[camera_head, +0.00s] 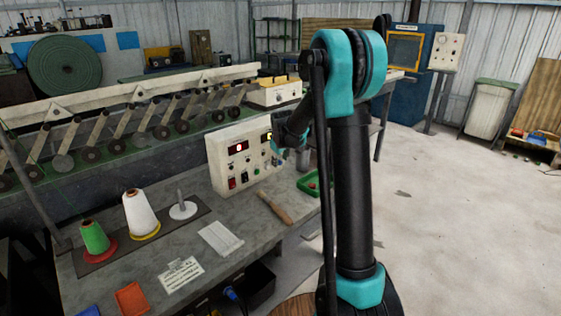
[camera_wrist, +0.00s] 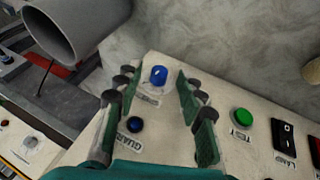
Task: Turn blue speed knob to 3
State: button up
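The blue speed knob (camera_wrist: 159,75) stands upright on the cream control panel (camera_wrist: 165,115) in the wrist view. A small pale mark shows on it; the setting cannot be read. My gripper (camera_wrist: 157,92) is open, with one green-padded finger on each side of the knob and a gap to both. How far the fingertips are from the panel face is hard to tell. In the head view, the control panel (camera_head: 230,163) stands on the bench; my gripper (camera_head: 284,141) is at its right end, partly hidden by my arm, and the knob is not visible.
A dark blue button (camera_wrist: 135,124), a green button (camera_wrist: 243,118) and a black switch (camera_wrist: 283,135) are near the fingers. A grey cylinder (camera_wrist: 75,30) is beyond the panel. A wooden stick (camera_head: 273,207) and a green tray (camera_head: 309,184) lie on the bench (camera_head: 185,225).

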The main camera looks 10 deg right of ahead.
jog(key=shift+w+f, duration=0.15)
jog(key=shift+f, duration=0.1)
jog(key=shift+c, duration=0.4)
grip_shut()
jog(key=shift+d, duration=0.1)
jog(key=shift+w+d+r+m+g+y, duration=0.1)
jog(key=shift+m+g+y, duration=0.05)
jog(key=shift+g+y, duration=0.25)
jog(key=shift+w+d+m+g+y, duration=0.1)
jog(key=shift+m+g+y, duration=0.05)
jog(key=shift+g+y, duration=0.2)
jog(key=shift+w+d+m+g+y, duration=0.15)
jog(key=shift+g+y, duration=0.3)
jog(key=shift+y, duration=0.3)
jog(key=shift+w+d+m+g+y, duration=0.15)
jog(key=shift+g+y, duration=0.25)
jog(key=shift+y, duration=0.3)
jog(key=shift+s+a, duration=0.1)
